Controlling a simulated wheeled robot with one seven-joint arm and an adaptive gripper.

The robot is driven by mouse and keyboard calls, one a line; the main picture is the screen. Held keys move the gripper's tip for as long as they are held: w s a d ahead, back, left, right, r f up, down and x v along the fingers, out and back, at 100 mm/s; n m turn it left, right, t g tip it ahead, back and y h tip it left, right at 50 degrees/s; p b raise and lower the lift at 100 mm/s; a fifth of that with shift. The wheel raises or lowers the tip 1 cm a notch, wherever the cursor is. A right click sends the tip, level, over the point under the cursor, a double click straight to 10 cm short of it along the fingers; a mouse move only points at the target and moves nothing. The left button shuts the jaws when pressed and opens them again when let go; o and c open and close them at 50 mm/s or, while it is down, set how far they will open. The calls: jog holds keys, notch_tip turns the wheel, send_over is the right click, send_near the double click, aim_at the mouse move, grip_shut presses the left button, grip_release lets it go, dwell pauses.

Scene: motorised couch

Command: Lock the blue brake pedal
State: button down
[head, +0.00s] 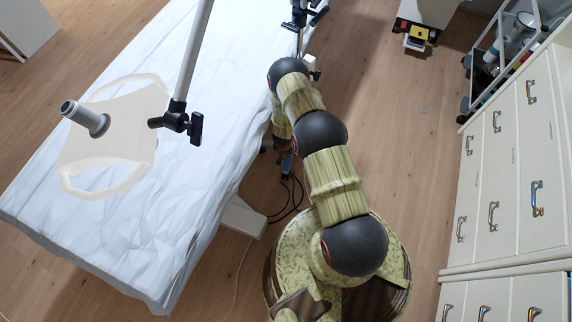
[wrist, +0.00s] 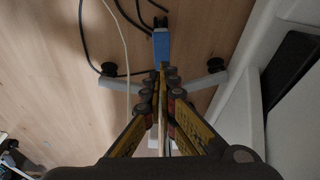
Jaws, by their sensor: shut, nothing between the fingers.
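The blue brake pedal (wrist: 161,46) shows in the wrist view just beyond my fingertips, at the middle of a grey crossbar (wrist: 200,82) with dark round ends. A small blue part of it shows in the head view (head: 287,163), beside the couch's right edge. My gripper (wrist: 163,70) is shut and empty, its fingertips at the near end of the pedal. I cannot tell whether they touch it. In the head view my gripper is largely hidden behind my arm.
The couch (head: 130,235) with a white cover fills the left. Black cables (head: 290,200) lie on the floor by its base, and cables (wrist: 85,40) run left of the pedal. A drawer cabinet (head: 510,190) stands at the right.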

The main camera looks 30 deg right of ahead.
jog(key=b, duration=0.6)
send_near(287, 166)
jog(key=x, duration=0.5)
jog(key=shift+w, duration=0.15)
jog(key=shift+f, duration=0.5)
jog(key=shift+r+p, duration=0.1)
jog(key=shift+p, duration=0.7)
